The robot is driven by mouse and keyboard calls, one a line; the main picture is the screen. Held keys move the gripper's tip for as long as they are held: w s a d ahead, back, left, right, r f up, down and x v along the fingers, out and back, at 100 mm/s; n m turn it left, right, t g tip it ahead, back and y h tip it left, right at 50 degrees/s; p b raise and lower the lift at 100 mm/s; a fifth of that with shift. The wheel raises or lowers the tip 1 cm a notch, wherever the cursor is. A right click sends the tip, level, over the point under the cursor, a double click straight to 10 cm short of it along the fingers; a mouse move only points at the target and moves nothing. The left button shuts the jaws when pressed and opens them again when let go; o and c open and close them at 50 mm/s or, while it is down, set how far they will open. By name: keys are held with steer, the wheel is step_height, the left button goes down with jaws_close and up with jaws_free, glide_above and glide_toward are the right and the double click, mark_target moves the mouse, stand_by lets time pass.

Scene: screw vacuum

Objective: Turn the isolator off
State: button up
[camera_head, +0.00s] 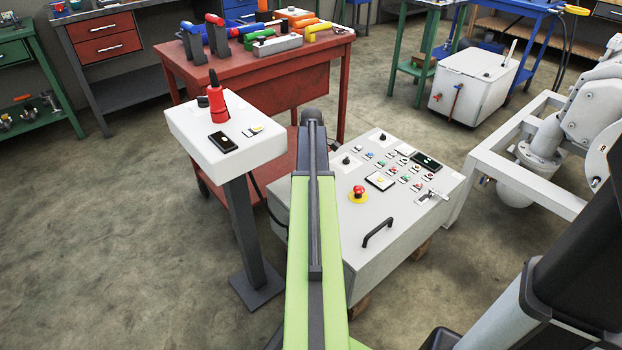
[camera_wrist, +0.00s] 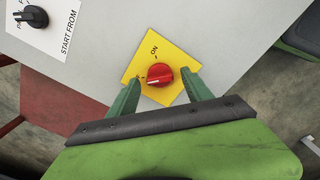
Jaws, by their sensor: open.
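The isolator is a red rotary knob (camera_wrist: 160,75) on a yellow square plate (camera_wrist: 154,44) in the wrist view. "ON" is printed above the knob, and a pale line on the knob lies roughly sideways in the picture. Another label at its left is partly covered by a finger. My gripper (camera_wrist: 160,84) is open, with one green finger on each side of the knob. I cannot tell if either finger touches it. In the head view my arm reaches past the white control box (camera_head: 370,254), and I cannot make out the isolator there.
A black selector (camera_wrist: 33,16) marked "START FROM" sits near the isolator. The control box top carries a red mushroom button (camera_head: 359,190) and a black handle (camera_head: 377,232). A white pedestal (camera_head: 186,128) with a red device stands left. A red workbench (camera_head: 262,72) stands behind.

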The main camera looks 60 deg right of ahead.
step_height(320, 180, up, 17)
steer(key=p, duration=1.6)
steer(key=shift+f, duration=0.15)
